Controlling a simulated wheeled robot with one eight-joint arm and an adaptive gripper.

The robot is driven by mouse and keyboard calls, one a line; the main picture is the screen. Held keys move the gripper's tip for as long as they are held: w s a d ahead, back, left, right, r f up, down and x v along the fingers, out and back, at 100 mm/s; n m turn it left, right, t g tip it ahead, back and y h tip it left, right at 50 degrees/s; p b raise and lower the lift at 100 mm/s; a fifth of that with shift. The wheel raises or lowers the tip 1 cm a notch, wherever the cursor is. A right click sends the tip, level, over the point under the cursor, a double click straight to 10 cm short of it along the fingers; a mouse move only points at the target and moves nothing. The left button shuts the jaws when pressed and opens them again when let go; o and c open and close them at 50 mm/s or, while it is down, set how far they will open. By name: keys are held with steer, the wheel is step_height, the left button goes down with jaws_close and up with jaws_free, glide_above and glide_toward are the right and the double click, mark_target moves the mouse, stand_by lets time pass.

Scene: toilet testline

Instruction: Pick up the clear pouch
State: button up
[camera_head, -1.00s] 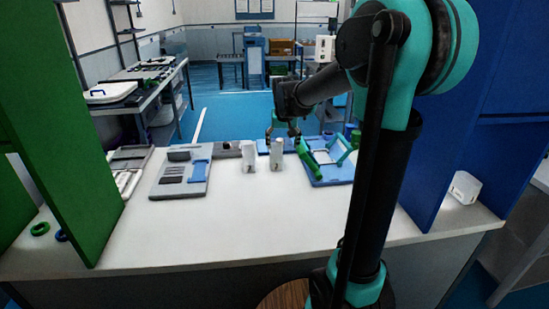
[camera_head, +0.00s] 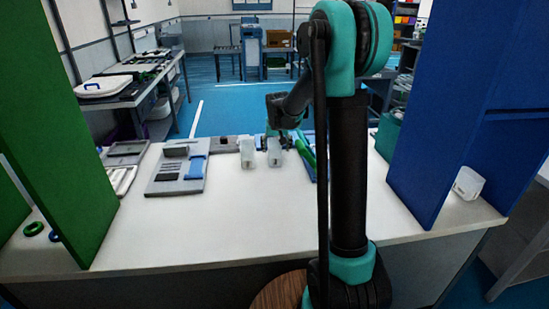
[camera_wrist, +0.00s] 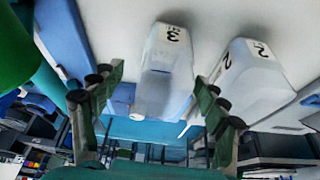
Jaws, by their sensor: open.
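Two whitish, translucent pouch-like containers stand side by side at the back of the white table; I cannot tell which is the clear pouch. In the wrist view one is marked 3 (camera_wrist: 165,72) and the other 2 (camera_wrist: 250,85). They also show in the head view as the right container (camera_head: 274,153) and the left container (camera_head: 248,153). My gripper (camera_wrist: 155,108) is open in the wrist view, with the container marked 3 seen between its fingers. The container marked 2 is partly behind one finger. I cannot tell if any finger touches.
A grey tray (camera_head: 165,186) with a blue part lies left of the containers. A green object (camera_head: 305,150) is close on their right, beside my arm. Green (camera_head: 65,150) and blue (camera_head: 440,110) panels flank the table. The table's front middle is clear.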

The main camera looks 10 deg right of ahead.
mark_target(275, 150)
steer(key=shift+a+x, duration=0.1)
steer(key=shift+x, duration=1.25)
steer(key=shift+a+x, duration=0.15)
steer(key=shift+x, duration=1.25)
steer(key=shift+w+r, duration=0.1)
steer(key=shift+w, duration=0.1)
steer(key=c, duration=1)
steer(key=shift+r, duration=0.1)
steer(key=shift+c, duration=0.2)
